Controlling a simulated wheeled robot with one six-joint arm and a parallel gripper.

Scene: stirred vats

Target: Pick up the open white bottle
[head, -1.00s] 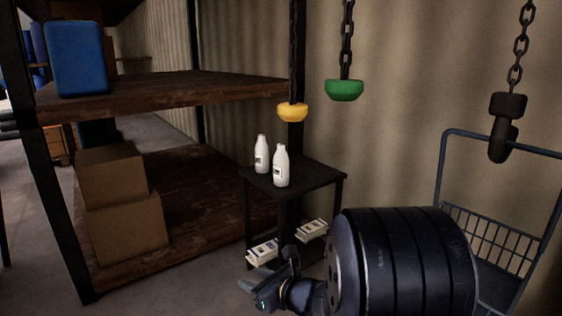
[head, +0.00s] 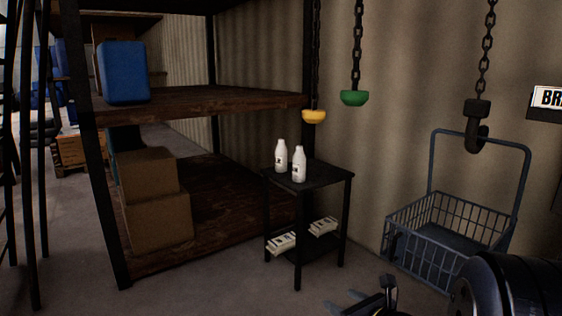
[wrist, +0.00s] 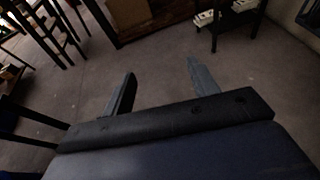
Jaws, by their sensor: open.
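Two white bottles stand upright side by side on the top of a small dark table. The left bottle (head: 280,156) is slightly farther back, and the right bottle (head: 298,165) is nearer. I cannot tell from here which one is open. My gripper (head: 362,302) is low at the bottom of the head view, in front of the table and well apart from the bottles. In the wrist view my gripper (wrist: 160,88) has its two fingers spread with only floor between them. The bottles are out of the wrist view.
The dark table (head: 330,178) has white cartons (head: 282,242) on its lower shelf. A shelving rack (head: 200,103) with boxes stands to the left. A wire basket (head: 440,245) hangs at right. Yellow (head: 314,117) and green (head: 354,98) pendants hang behind. Floor before the table is clear.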

